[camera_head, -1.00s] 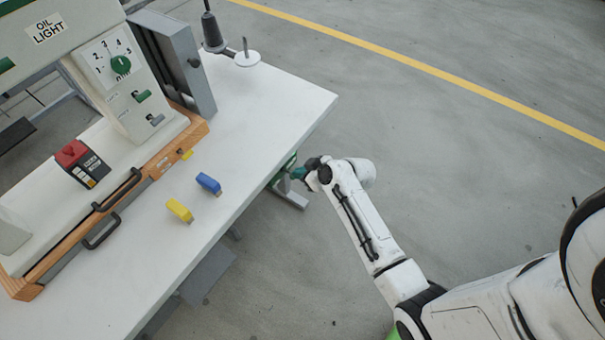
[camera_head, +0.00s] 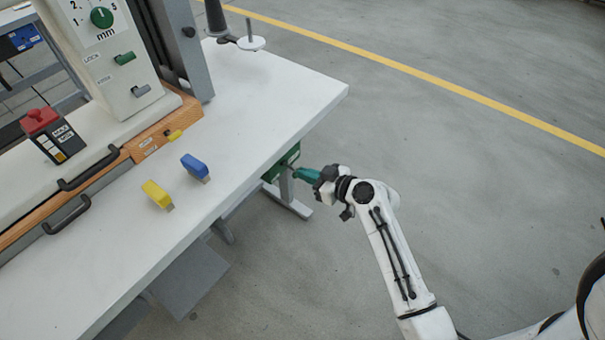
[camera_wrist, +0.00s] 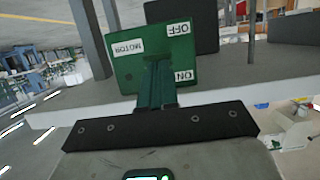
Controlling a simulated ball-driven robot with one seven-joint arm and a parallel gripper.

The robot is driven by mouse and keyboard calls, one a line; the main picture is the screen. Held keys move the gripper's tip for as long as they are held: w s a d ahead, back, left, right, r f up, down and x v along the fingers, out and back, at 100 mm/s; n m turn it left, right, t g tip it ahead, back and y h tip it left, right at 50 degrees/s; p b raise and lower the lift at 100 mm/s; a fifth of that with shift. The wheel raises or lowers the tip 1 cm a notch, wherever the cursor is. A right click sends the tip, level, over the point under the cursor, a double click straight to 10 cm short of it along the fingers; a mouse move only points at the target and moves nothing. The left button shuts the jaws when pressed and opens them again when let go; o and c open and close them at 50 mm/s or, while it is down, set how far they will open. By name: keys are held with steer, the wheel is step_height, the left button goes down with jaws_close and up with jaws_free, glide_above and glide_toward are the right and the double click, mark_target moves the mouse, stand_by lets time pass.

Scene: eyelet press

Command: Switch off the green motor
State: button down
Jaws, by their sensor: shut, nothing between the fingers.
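The green motor switch box (camera_head: 284,160) hangs under the right edge of the white table. In the wrist view its green face (camera_wrist: 128,72) shows white MOTOR, OFF and ON labels, upside down. My gripper (camera_head: 296,171) has green fingers and points at the box from the right. In the wrist view my gripper (camera_wrist: 159,62) is shut and empty, in front of the face, with its tips between the OFF and ON labels. The fingers cover the middle of the face, so I cannot see the switch buttons or tell whether the tips touch.
The white table (camera_head: 260,115) carries the eyelet press (camera_head: 118,70), a yellow tab (camera_head: 157,194) and a blue tab (camera_head: 194,167). A red-topped switch (camera_head: 45,130) sits on the press base. A table leg (camera_head: 286,190) stands below the box. The floor to the right is clear.

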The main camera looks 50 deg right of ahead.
steer(key=shift+f+b, duration=0.6)
steer(key=shift+b, duration=0.4)
steer(key=shift+f+b, duration=0.15)
steer(key=shift+b, duration=0.3)
